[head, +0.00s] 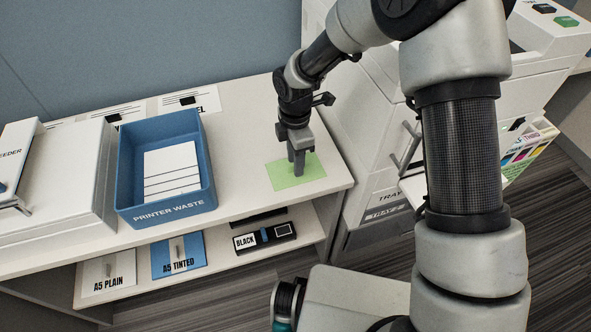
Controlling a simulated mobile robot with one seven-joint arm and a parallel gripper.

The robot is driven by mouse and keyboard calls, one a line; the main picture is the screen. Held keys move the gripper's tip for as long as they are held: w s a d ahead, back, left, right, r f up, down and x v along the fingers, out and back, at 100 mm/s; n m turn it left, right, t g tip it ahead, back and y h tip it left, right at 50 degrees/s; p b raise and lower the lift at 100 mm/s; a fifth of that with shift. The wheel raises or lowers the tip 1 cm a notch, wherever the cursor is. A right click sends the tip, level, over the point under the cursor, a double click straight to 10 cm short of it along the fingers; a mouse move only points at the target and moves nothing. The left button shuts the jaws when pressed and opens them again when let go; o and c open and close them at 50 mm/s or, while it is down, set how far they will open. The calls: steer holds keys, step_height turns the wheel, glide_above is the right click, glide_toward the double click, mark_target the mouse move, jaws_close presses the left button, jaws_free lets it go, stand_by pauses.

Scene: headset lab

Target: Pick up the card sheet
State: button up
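A light green sheet (283,178), which looks like the card sheet, lies flat on the white counter near its right end. My gripper (296,168) points down over the middle of the sheet and hides part of it. The fingertips are at or just above the sheet; I cannot tell if they touch it. The fingers show close together in this view, and whether they are open or shut is not clear. No lifted edge of the sheet shows.
A blue "PRINTER WASTE" bin (206,165) holding white paper stands left of the sheet. A white feeder machine (60,165) is farther left. A printer (375,150) stands close to the counter's right end. A lower shelf (215,262) holds labelled packs and a black cartridge box.

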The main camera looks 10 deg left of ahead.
jaws_close()
steer(key=shift+r, duration=0.1)
step_height(320, 180, up, 10)
steer(key=p, duration=0.2)
